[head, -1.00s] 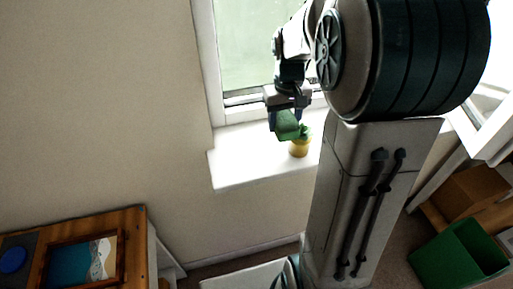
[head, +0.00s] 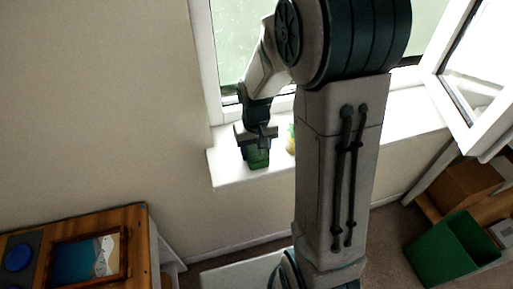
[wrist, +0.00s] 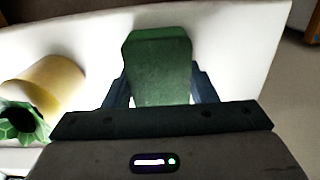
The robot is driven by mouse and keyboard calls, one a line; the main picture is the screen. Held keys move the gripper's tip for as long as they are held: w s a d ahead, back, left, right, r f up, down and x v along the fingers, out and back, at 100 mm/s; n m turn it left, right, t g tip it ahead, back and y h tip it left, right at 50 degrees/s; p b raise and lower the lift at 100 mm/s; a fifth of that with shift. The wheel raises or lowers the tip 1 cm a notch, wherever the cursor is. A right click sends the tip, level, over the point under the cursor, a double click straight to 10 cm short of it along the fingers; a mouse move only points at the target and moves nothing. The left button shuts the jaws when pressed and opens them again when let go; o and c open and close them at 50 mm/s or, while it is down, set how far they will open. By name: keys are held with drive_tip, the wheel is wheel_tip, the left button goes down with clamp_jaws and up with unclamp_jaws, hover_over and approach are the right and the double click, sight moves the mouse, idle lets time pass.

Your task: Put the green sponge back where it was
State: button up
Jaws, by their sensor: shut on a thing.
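The green sponge (wrist: 160,62) is held between the two fingers of my gripper (wrist: 160,90), which is shut on it. In the head view the sponge (head: 259,158) is at the left part of the white windowsill (head: 228,172), below my gripper (head: 257,146). The wrist view shows the white sill surface behind the sponge. I cannot tell whether the sponge touches the sill.
A yellow pot with a green plant (wrist: 50,88) stands on the sill close to the left of my gripper in the wrist view; my arm partly hides it in the head view. An open window sash (head: 480,75) is at right. A wooden bench (head: 135,225) and green bin (head: 450,250) stand below.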

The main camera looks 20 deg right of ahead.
sight(256, 148)
drive_tip(key=shift+f, duration=0.15)
drive_tip(key=o, duration=0.9)
drive_tip(key=shift+o, duration=0.2)
wheel_tip(256, 148, up, 11)
drive_tip(key=b, duration=0.1)
drive_tip(key=s+r+t, duration=0.3)
drive_tip(key=s+r, duration=0.1)
drive_tip(key=s, duration=1)
drive_tip(key=shift+t, duration=0.4)
